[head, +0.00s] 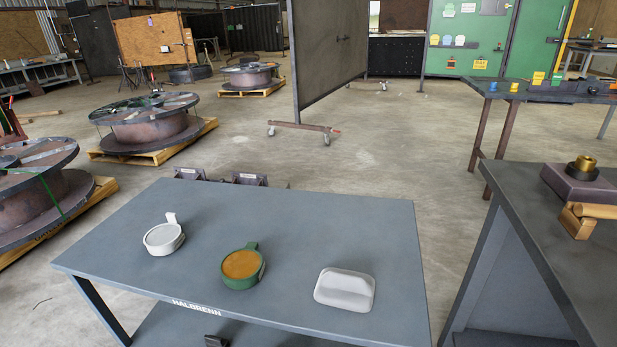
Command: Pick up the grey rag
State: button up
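On the dark grey table in front of me lie three small things. At the right is a light grey, rounded slab (345,289) with a raised ridge along its far side. It looks smooth and stiff, and I cannot tell that it is cloth. No other thing in view looks like a grey rag. In the middle is a green round thing (242,268) with an orange-brown top and a short handle. At the left is a white round thing (163,239) with an upright tab. The three stand apart from each other. My gripper is not in view.
The table top (300,215) is otherwise bare. A second dark bench (560,245) stands close at the right with wooden pieces (580,220) and a brass fitting (583,167). Steel reels (150,120) on pallets stand at the left. A wheeled screen (328,60) stands behind.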

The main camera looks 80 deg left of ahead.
aim_at(335, 287)
jog(key=u, duration=1.6)
